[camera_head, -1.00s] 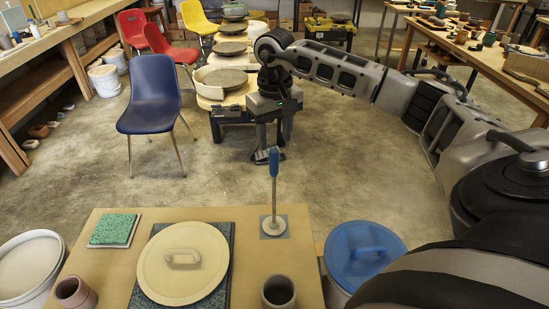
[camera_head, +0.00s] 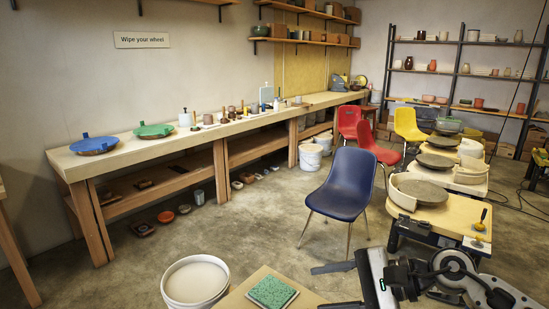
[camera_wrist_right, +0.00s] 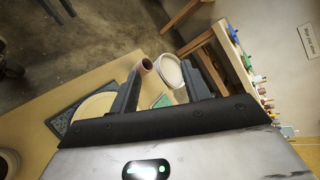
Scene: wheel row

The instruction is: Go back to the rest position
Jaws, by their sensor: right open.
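My right gripper (camera_head: 336,286) is at the bottom of the head view, with its two dark fingers pointing left, apart and empty. In the right wrist view the open jaws (camera_wrist_right: 168,76) have nothing between them near the tips. My left gripper is in neither view.
The table (camera_head: 240,296) carries the green sponge (camera_head: 271,292) on its corner. A white bucket (camera_head: 195,281) stands left of it. A blue chair (camera_head: 341,186) stands beyond the gripper. A long bench (camera_head: 180,150) lines the wall. The floor between is clear.

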